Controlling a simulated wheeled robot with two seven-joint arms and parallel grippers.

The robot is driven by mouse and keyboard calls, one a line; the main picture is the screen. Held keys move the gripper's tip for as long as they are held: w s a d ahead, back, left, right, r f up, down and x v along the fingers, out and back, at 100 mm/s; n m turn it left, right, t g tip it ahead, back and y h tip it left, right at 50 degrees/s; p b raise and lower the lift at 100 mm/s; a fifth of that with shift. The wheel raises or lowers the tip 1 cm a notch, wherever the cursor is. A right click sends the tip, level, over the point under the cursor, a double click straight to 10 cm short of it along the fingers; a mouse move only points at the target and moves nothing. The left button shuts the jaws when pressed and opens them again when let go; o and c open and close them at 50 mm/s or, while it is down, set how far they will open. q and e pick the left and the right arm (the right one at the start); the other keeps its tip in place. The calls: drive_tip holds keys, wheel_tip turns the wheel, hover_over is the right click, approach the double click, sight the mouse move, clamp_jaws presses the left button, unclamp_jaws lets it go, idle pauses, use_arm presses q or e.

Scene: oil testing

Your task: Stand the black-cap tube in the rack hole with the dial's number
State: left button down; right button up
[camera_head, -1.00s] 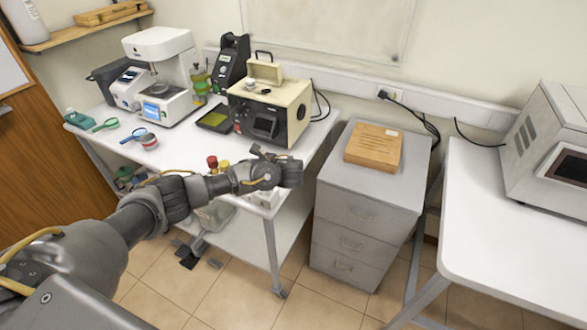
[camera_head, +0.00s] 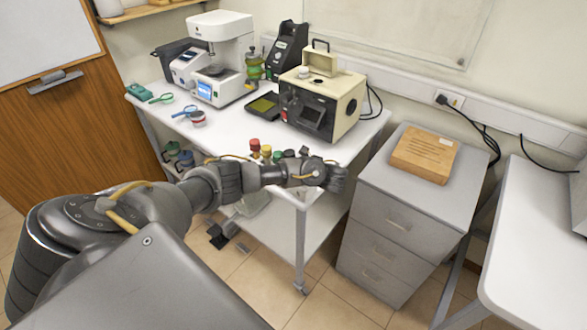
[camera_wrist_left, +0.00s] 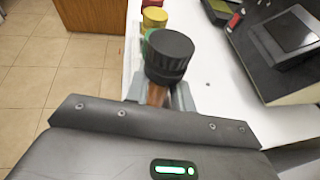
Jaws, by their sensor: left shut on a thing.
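My left gripper (camera_head: 328,176) is at the front right corner of the white table in the head view. In the left wrist view the left gripper (camera_wrist_left: 160,96) is shut on the black-cap tube (camera_wrist_left: 170,56), with the ribbed cap towards the camera and a brown body below. Red (camera_head: 254,145), yellow (camera_head: 266,151) and green (camera_head: 278,157) caps show just behind my left arm. Their rack is hidden by the arm. A yellow cap (camera_wrist_left: 154,17) and a green one show beyond the held tube in the wrist view. I cannot read any dial number. My right gripper is out of view.
The white table (camera_head: 225,135) also bears a cream machine (camera_head: 325,100), a white instrument (camera_head: 218,60) and a dark tray (camera_head: 263,105). A grey drawer cabinet (camera_head: 390,225) with a wooden box (camera_head: 425,154) stands right of my gripper, across a narrow gap.

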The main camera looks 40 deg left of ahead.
use_arm(q)
drive_tip(key=shift+w+a+f, duration=0.1)
drive_tip(key=shift+w+a, duration=0.15)
drive_tip(key=shift+a, duration=0.05)
drive_tip(key=c, duration=1.4)
unclamp_jaws()
drive_tip(key=o, duration=0.5)
drive_tip(key=shift+s+d+r, duration=0.1)
drive_tip(key=shift+d+r, duration=0.25)
drive_tip(key=shift+a, duration=0.1)
drive_tip(key=shift+a+f, duration=0.1)
